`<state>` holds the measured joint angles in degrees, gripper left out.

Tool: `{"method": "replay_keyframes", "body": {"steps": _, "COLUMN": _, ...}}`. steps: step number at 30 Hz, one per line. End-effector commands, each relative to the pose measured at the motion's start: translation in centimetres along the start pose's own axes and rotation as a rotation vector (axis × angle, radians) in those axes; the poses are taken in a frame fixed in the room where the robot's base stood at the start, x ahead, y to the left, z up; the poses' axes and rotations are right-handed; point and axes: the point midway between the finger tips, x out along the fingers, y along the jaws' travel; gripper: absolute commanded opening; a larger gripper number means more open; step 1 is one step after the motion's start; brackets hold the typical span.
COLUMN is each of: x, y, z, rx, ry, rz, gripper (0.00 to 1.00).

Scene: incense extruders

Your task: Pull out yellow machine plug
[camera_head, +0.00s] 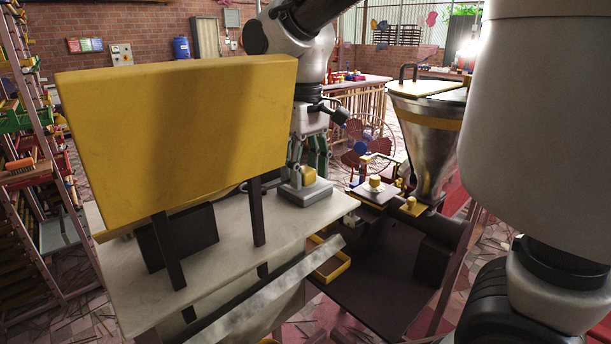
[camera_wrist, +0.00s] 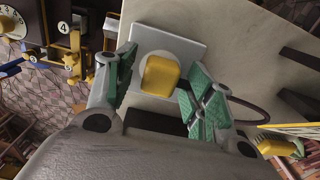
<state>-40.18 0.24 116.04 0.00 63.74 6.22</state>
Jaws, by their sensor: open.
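The yellow plug (camera_head: 308,174) sits on a grey square socket plate (camera_head: 304,192) on the pale tabletop, behind the big yellow panel. In the wrist view the yellow plug (camera_wrist: 161,77) shows as a rounded yellow block on the grey plate (camera_wrist: 190,50). A dark cable (camera_wrist: 250,108) runs from near the plate to the right. My gripper (camera_head: 306,156) is above the plug with its fingers pointing down. In the wrist view my gripper (camera_wrist: 165,90) is open, with one green-padded finger on each side of the plug. I cannot tell whether the pads touch it.
A large yellow panel (camera_head: 180,120) on dark posts stands at the left of the table (camera_head: 240,272). A metal funnel machine (camera_head: 425,140) with yellow parts stands to the right. A yellow tray (camera_head: 332,266) is below the table's right edge. A shelf rack (camera_head: 25,190) is at far left.

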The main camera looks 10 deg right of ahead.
Motion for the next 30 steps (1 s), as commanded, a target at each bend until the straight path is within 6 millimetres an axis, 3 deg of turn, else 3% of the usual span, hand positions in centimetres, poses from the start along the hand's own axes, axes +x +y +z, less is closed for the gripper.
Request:
{"method": "replay_keyframes", "body": {"steps": 13, "x": -0.01, "y": 0.00, "z": 0.00, "rx": 0.000, "ry": 0.000, "rz": 0.000, "gripper": 0.54}}
{"method": "replay_keyframes", "body": {"steps": 22, "x": -0.01, "y": 0.00, "z": 0.00, "rx": 0.000, "ry": 0.000, "rz": 0.000, "gripper": 0.01}}
{"method": "replay_keyframes", "body": {"steps": 30, "x": -0.46, "y": 0.00, "z": -0.06, "rx": 0.000, "ry": 0.002, "rz": 0.000, "gripper": 0.00}}
